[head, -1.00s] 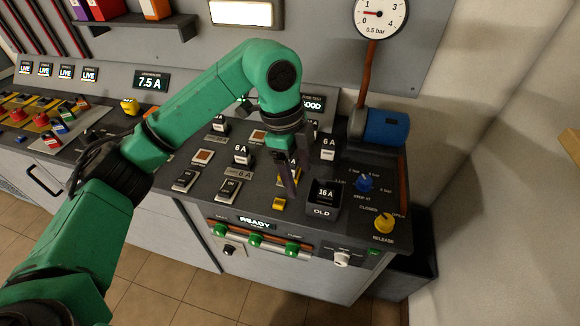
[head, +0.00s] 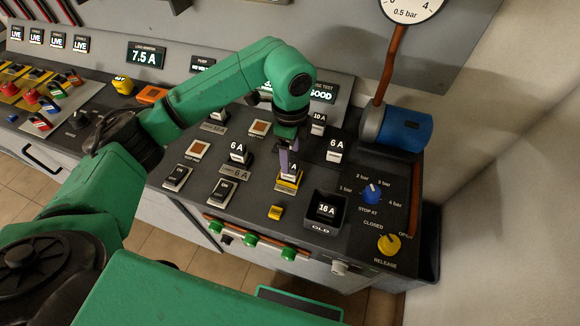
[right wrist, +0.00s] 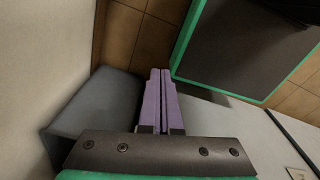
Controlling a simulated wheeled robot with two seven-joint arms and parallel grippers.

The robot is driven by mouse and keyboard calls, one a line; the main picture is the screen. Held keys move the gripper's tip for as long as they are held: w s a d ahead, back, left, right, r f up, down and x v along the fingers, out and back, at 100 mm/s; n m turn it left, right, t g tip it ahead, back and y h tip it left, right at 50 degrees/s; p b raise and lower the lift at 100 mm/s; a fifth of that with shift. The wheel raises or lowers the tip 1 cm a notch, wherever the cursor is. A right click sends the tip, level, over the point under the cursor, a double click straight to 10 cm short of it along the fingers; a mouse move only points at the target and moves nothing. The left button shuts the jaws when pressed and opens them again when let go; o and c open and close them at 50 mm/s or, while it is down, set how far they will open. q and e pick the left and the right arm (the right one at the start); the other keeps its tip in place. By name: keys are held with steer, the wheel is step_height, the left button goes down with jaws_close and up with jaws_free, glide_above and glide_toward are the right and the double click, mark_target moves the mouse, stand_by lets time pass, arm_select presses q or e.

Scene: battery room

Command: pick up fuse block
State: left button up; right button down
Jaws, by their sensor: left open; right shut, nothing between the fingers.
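My left gripper (head: 289,162) is open, pointing down at a white-topped fuse block (head: 291,169) in a yellow-edged holder (head: 288,183) on the dark panel. The fingers partly hide its label; only an "A" shows. I cannot tell whether they touch it. Other fuse blocks stand on the panel: a 6 A block (head: 238,151) to the left, another 6 A block (head: 335,151) to the right, and a 10 A block (head: 318,122) behind. A 16 A block (head: 327,210) lies in the OLD tray (head: 323,226). My right gripper (right wrist: 160,72) is shut and empty in the right wrist view.
Black rocker switches (head: 223,189) and a small yellow button (head: 275,212) are in front. A blue knob (head: 371,193) and yellow release knob (head: 389,243) are right. A blue cylinder (head: 405,130) and red pipe (head: 391,65) stand at the back right. Green knobs (head: 250,239) line the front edge.

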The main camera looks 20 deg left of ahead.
arm_select(q)
step_height(320, 180, down, 6)
steer(key=shift+a+r+p, duration=0.1)
steer(key=shift+r+p, duration=0.15)
steer(key=shift+p, duration=1)
steer(key=shift+s+f, duration=0.1)
steer(key=shift+f, duration=0.2)
steer(key=shift+c, duration=0.3)
steer(key=c, duration=1)
jaws_close()
arm_select(e)
steer(key=w+r, duration=0.2)
steer(key=shift+r, duration=0.4)
steer(key=shift+s, duration=0.1)
